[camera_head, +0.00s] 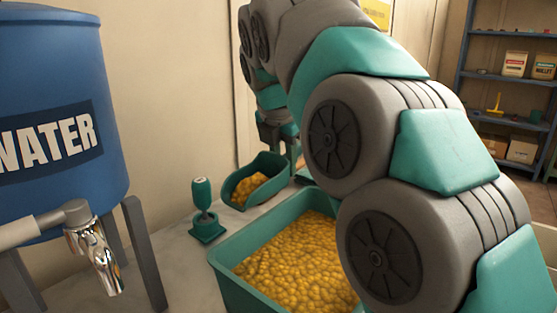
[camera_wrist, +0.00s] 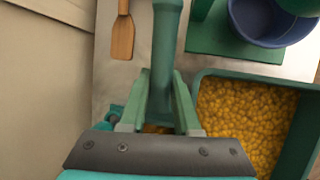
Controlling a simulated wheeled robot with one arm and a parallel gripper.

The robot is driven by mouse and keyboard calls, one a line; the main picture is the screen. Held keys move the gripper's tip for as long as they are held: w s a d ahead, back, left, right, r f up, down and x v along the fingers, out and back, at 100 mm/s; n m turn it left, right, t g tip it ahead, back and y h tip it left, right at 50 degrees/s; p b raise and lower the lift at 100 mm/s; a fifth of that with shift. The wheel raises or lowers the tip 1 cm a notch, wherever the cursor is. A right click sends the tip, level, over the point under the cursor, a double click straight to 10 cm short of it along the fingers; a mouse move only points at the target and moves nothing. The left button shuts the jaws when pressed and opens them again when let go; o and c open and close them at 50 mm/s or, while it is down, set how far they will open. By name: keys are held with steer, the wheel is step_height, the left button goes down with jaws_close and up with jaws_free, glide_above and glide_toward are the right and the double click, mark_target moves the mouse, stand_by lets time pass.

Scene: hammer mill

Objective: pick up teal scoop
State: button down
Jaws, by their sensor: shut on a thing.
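The teal scoop (camera_head: 267,193) holds yellow grains and sits beyond the grain tray in the head view. In the wrist view its teal handle (camera_wrist: 165,45) runs between my fingers toward the top of the picture. My gripper (camera_wrist: 160,98) is shut on this handle. In the head view my gripper (camera_head: 282,138) is at the scoop's far right end, partly hidden by my arm. The scoop's bowl is mostly hidden by my gripper in the wrist view. I cannot tell whether the scoop touches the counter.
A teal tray (camera_head: 238,283) of yellow grains stands in front. A small teal-handled tool (camera_head: 203,195) stands on a square base at left. A blue water tank (camera_head: 55,185) with a tap is far left. The wrist view shows a wooden spatula (camera_wrist: 123,37) and a blue bowl (camera_wrist: 250,25).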

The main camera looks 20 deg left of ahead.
steer(key=s+d+b, duration=0.1)
steer(key=s+d, duration=0.7)
steer(key=d, duration=0.4)
steer(key=shift+s+d, duration=0.2)
steer(key=shift+d, duration=0.1)
